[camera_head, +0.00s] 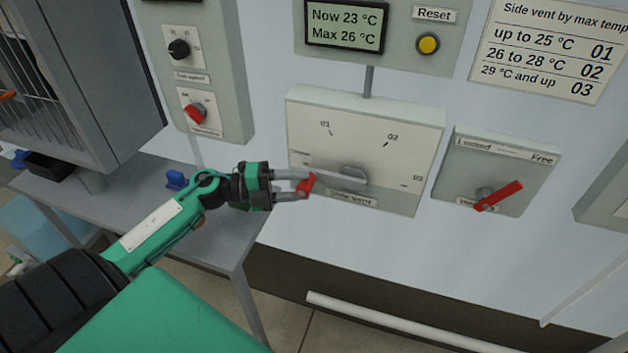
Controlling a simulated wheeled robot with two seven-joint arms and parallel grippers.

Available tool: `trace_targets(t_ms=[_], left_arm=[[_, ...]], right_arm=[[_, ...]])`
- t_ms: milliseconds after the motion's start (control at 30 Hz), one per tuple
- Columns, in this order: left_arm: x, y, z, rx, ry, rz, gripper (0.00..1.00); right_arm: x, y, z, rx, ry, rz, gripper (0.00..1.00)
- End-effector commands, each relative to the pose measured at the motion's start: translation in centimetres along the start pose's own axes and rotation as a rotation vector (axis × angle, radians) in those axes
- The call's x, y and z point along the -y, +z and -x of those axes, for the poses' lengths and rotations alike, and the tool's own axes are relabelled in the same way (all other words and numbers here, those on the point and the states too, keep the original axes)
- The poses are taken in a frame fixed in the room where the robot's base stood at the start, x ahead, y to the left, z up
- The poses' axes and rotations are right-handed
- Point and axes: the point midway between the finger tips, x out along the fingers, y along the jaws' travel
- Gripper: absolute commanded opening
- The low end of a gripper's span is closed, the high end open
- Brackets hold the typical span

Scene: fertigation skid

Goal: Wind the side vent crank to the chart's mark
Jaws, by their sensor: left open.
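The side vent crank (340,180) is a grey arm on the white dial box (415,150). Its arm points left from the hub, to the left of the 01 mark, and a red grip (307,184) is at its left end. The dial shows marks 01, 02 and 03. My left gripper (308,184) is open, its fingers above and below the red grip; I cannot tell whether they touch it. The chart (548,50) lists up to 25 °C 01, 26 to 28 °C 02, 29 °C and up 03. The display (346,24) reads Now 23 °C, Max 26 °C. My right gripper is out of view.
A lock box (497,165) right of the dial has a red lever (498,196) slanting up right towards Free. A yellow Reset button (428,43) is above. A panel with two knobs (205,70) is at upper left. A grey table (225,225) stands below my left arm.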

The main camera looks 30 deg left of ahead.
Motion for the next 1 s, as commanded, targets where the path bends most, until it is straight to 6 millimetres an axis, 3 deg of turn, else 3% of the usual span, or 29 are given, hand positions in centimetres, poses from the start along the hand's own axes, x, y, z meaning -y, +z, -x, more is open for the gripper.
trace_targets(t_ms=[100,300,667,900,1000], left_arm=[[0.3,0.0,-1.8,0.0,-0.002,-0.001,0.48],[0.1,0.1,-3.6,0.001,-0.001,-0.002,0.48],[0.0,0.0,-4.0,0.001,0.0,0.0,0.48],[0.0,0.0,-4.0,0.001,0.0,0.0,0.03],[0.0,0.0,-4.0,0.001,0.0,0.0,0.0]], right_arm=[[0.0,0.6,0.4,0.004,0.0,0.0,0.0],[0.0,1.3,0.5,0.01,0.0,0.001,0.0],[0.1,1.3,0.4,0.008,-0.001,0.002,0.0],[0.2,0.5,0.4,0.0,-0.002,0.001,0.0],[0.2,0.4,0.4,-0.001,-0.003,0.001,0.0]])
